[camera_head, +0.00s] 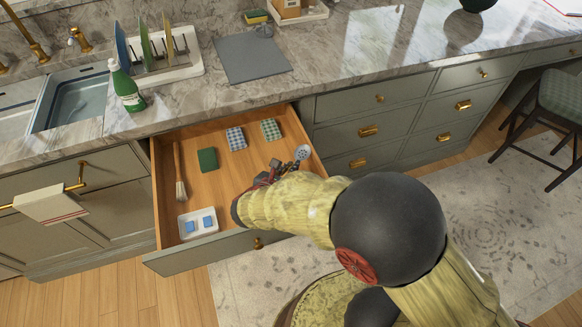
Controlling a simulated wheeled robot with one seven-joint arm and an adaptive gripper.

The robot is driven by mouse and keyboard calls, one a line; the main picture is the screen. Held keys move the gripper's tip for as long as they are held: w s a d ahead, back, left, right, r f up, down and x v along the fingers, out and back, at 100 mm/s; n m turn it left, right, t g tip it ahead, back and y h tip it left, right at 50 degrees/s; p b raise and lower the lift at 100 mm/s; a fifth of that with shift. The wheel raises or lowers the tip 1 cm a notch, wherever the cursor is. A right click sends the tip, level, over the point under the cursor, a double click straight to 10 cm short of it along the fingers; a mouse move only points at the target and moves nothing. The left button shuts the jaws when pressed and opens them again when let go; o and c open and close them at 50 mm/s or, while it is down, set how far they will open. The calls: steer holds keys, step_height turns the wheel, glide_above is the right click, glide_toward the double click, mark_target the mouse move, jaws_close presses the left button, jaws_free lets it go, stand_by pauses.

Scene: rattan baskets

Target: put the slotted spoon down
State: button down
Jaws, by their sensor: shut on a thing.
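The slotted spoon (302,152) shows its round, pale, perforated head just beyond my gripper. Its handle is hidden by my gripper and arm. My gripper (279,168) is shut on the slotted spoon and is over the right part of the open wooden drawer (222,187). I cannot tell whether the spoon touches the drawer floor or is held above it.
The drawer holds a brush (180,178), a green sponge (207,160), two checkered cloths (236,139) (270,129) and a white tray (197,224) with blue pieces. A green bottle (126,88) stands on the counter by the sink. The drawer's middle is clear.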

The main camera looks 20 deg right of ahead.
steer(key=shift+f, duration=0.15)
steer(key=c, duration=2)
jaws_free()
steer(key=shift+o, duration=0.2)
